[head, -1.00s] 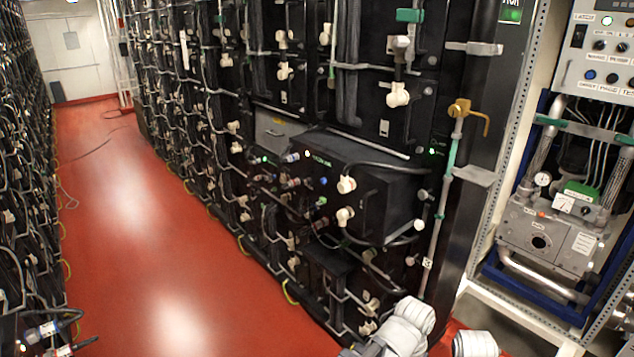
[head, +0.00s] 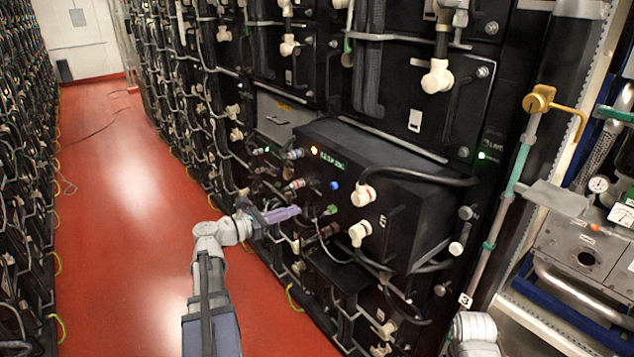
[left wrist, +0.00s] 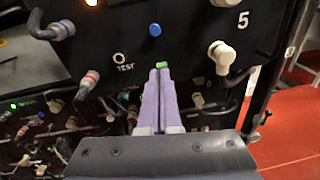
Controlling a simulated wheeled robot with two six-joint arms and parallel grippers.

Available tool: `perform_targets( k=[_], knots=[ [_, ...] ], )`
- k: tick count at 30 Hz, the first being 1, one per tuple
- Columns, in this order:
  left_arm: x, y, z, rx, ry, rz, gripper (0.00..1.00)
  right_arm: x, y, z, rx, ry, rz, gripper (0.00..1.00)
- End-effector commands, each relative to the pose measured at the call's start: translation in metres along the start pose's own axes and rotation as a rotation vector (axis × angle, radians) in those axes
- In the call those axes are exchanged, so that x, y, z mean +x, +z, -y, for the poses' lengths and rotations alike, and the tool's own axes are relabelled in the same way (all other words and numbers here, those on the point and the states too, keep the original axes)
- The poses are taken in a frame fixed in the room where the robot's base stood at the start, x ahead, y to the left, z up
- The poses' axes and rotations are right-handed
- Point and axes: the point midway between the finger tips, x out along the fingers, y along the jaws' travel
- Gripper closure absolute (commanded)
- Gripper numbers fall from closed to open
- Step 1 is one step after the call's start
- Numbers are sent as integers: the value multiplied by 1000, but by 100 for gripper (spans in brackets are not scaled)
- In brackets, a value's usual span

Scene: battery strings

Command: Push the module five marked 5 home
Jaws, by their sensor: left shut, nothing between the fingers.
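Module five (head: 410,225) is a black box standing out from the rack face, with white plugs and a small "5" on its front. Its front also fills the top of the left wrist view (left wrist: 190,25). My left gripper (head: 296,211) is shut and empty, its lilac fingers pointing at the left part of that front. In the left wrist view the fingertips (left wrist: 160,68) lie just below a blue button (left wrist: 155,30) and left of a white plug (left wrist: 222,56). I cannot tell whether they touch the module. My right gripper is out of view.
Black cables hang from the module's plugs (head: 362,196). A pole with a brass hook (head: 540,98) stands at the right, near a grey instrument unit (head: 600,250).

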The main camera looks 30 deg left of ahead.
Motion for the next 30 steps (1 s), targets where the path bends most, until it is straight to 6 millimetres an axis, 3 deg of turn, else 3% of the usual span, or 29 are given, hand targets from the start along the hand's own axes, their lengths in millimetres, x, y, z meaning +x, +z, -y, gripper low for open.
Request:
perform_targets(
  k=[1,4,11,16,30],
  knots=[
    [-12,2,-12,-36,32,25,100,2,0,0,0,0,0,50],
    [-23,8,-24,-80,63,60,100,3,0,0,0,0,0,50],
    [-23,10,-27,-96,71,71,100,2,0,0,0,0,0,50],
    [-1,11,-28,-94,67,70,100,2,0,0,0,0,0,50],
    [89,17,-35,-92,68,69,100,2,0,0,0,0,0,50]
  ],
)
